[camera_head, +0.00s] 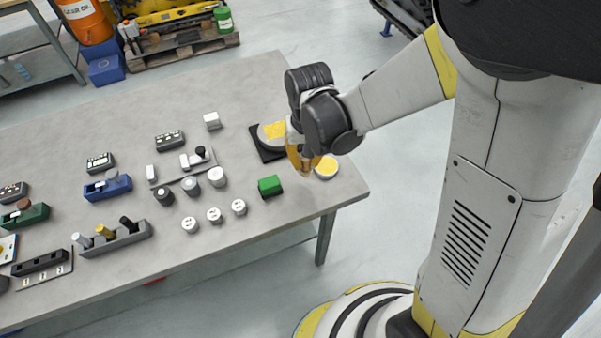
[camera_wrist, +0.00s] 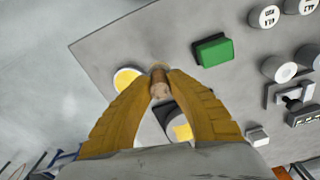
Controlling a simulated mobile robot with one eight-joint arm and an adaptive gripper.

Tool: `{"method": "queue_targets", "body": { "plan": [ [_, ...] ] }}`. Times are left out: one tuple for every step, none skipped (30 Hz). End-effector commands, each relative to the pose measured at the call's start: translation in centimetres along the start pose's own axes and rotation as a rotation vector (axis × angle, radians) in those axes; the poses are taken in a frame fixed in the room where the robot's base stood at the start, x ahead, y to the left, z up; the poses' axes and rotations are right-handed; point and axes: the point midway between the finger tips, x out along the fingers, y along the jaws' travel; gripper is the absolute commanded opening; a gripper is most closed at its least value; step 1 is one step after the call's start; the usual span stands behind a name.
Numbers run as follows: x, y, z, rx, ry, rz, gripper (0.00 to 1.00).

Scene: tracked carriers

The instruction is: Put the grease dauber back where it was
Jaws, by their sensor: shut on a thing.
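My gripper (camera_head: 305,164) hangs over the near right corner of the grey table. In the wrist view its two yellow fingers (camera_wrist: 159,80) are shut on a small brown, wood-coloured cylinder, which I take for the grease dauber (camera_wrist: 159,90). Its far end is hard to make out. A white round pot with a yellow top (camera_head: 326,167) stands by the table's right edge, just beside my gripper; it also shows in the wrist view (camera_wrist: 127,77). I cannot tell whether the dauber touches anything.
A round grey thing with a yellow patch (camera_head: 272,135) sits on a black square plate behind my gripper. A green block (camera_head: 270,185) is to the left. Several white-topped cylinders (camera_head: 214,215) and small carriers (camera_head: 107,187) stand farther left on the table (camera_head: 240,85).

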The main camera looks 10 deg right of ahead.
Motion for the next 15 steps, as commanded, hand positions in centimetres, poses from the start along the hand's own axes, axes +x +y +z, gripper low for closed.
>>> {"method": "queue_targets", "body": {
  "plan": [
    [0.6,-0.7,-0.3,-0.001,0.0,0.0,0.0],
    [0.8,-1.0,-0.5,-0.001,0.0,0.0,0.0],
    [1.0,-1.3,-0.6,-0.001,0.0,0.0,0.0],
    [1.1,-1.4,-0.7,0.0,0.0,0.0,0.0],
    [1.1,-1.5,-0.8,0.0,0.0,0.0,0.0],
    [1.3,-1.6,-0.8,0.001,0.0,0.0,0.0],
    [1.5,-1.6,-0.8,0.002,0.0,0.0,0.0],
    [1.8,-1.6,-0.8,0.002,0.0,0.0,0.0],
    [2.3,-1.6,-0.8,0.002,0.0,0.0,0.0],
    [2.8,-1.6,-0.7,0.002,0.0,0.0,0.0],
    [3.3,-1.6,-0.7,0.002,0.0,0.001,0.0],
    [4.0,-1.6,-0.7,0.002,0.0,0.0,0.0],
    [4.5,-1.6,-0.6,0.002,0.0,0.0,0.0],
    [4.9,-1.6,-0.6,0.002,0.0,0.0,0.0],
    [5.2,-1.6,-0.6,0.002,0.0,0.0,0.0]
  ]
}}
